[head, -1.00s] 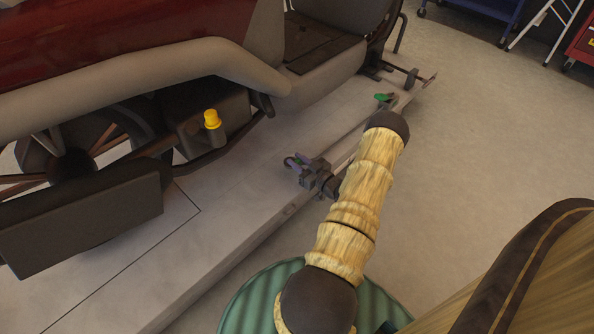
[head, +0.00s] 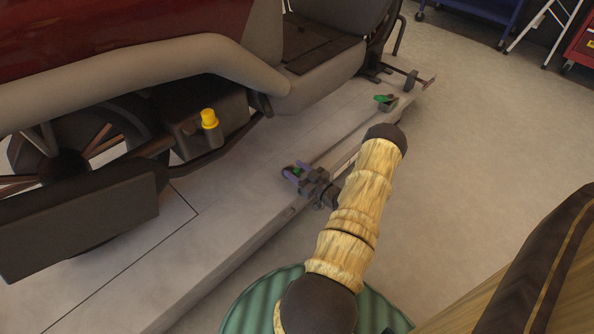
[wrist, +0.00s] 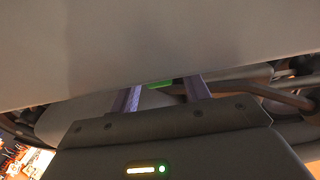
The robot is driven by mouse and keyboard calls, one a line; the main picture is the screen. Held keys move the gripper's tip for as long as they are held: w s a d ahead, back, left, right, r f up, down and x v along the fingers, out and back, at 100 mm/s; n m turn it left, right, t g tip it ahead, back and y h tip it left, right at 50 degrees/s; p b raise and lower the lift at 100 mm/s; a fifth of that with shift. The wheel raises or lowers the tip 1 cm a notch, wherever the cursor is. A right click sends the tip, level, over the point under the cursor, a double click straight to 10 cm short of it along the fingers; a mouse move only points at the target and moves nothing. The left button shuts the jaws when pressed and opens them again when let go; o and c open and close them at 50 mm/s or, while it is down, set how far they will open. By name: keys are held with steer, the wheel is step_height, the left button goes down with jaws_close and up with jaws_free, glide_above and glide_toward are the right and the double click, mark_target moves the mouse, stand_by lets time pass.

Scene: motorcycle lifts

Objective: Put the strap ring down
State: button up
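My gripper (head: 293,171) is low over the near edge of the lift deck, with two purple fingers standing apart. A small green piece (head: 297,169), which looks like the strap ring or part of it, lies between the fingers. In the wrist view the green piece (wrist: 159,84) shows between the fingers with a gap on each side. The fingertips and most of the green piece are hidden there by a grey surface. I cannot tell whether the piece rests on the deck.
The long grey lift deck (head: 215,235) carries a dark red motorcycle (head: 110,35). A yellow-capped part (head: 209,119) sits beside its wheel. Another green piece (head: 384,98) is farther along the deck edge. The floor at right (head: 480,140) is clear.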

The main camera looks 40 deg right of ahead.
steer(key=shift+r, duration=0.2)
steer(key=shift+s+p, duration=0.3)
steer(key=shift+p, duration=0.05)
steer(key=s+p, duration=0.5)
steer(key=s, duration=0.6)
steer(key=shift+s+d, duration=0.2)
steer(key=shift+d, duration=0.25)
